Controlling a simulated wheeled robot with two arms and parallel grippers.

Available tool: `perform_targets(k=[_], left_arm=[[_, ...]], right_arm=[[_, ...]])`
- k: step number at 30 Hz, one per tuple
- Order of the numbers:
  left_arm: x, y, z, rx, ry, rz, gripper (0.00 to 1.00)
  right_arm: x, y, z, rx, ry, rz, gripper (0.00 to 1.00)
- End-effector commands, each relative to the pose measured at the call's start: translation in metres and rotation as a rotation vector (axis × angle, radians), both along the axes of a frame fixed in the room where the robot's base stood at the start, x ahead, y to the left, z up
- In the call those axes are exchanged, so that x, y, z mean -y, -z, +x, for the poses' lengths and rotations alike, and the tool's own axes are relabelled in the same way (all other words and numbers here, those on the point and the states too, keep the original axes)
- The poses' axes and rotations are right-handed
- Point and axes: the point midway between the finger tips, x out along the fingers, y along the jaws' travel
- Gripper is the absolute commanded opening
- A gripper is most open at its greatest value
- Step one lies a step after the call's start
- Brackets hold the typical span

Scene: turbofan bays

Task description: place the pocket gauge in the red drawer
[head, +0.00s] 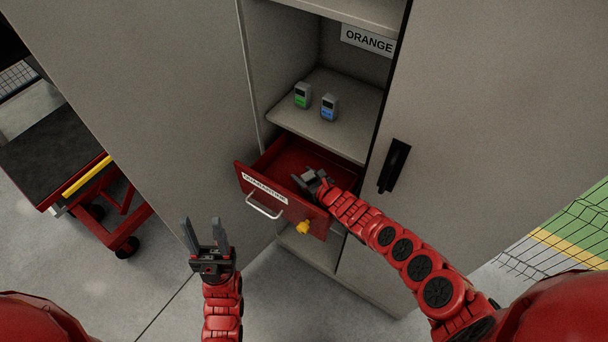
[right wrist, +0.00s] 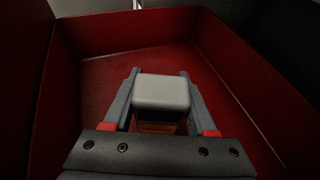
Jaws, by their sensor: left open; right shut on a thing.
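The red drawer (head: 250,176) is pulled out of the grey cabinet, with a white label and a handle on its front. My right gripper (head: 308,178) reaches over the open drawer from the right. In the right wrist view it (right wrist: 158,98) is shut on a small grey block-shaped gauge (right wrist: 162,91), with an orange patch on its lower side. The gauge is inside the drawer's walls; whether it touches the drawer floor (right wrist: 108,72) I cannot tell. My left gripper (head: 204,236) is open and empty, in front of the cabinet to the left of the drawer.
Two small grey gauges, one with a green face (head: 302,95) and one with a blue face (head: 329,107), stand on the shelf (head: 345,128) above the drawer. A red cart (head: 60,150) stands at left.

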Motion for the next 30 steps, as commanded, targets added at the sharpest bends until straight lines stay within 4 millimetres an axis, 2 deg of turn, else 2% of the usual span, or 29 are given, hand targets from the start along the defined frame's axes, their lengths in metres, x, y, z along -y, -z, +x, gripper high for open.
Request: perform_targets(k=[1, 5, 6, 14, 19, 21, 30], left_arm=[[0.0, -0.001, 0.0, 0.0, 0.0, 0.0, 0.5], [0.0, -0.001, 0.0, 0.0, 0.0, 0.0, 0.5], [0.0, -0.001, 0.0, 0.0, 0.0, 0.0, 0.5], [0.0, -0.001, 0.0, 0.0, 0.0, 0.0, 0.5], [0.0, -0.015, 0.0, 0.0, 0.0, 0.0, 0.5], [0.0, -0.015, 0.0, 0.0, 0.0, 0.0, 0.5], [0.0, -0.038, 0.0, 0.0, 0.0, 0.0, 0.5]], right_arm=[[0.0, -0.001, 0.0, 0.001, 0.0, 0.001, 0.61], [0.0, -0.001, 0.0, 0.0, 0.0, 0.0, 0.84], [0.0, -0.001, 0.0, 0.0, 0.0, 0.0, 0.87], [0.0, -0.001, 0.0, 0.0, 0.0, 0.0, 0.87], [0.0, -0.019, -0.001, -0.002, 0.0, 0.001, 0.87], [0.006, -0.016, -0.006, -0.005, 0.005, 0.001, 0.87], [0.023, -0.03, -0.032, -0.006, 0.008, 0.004, 0.87]])
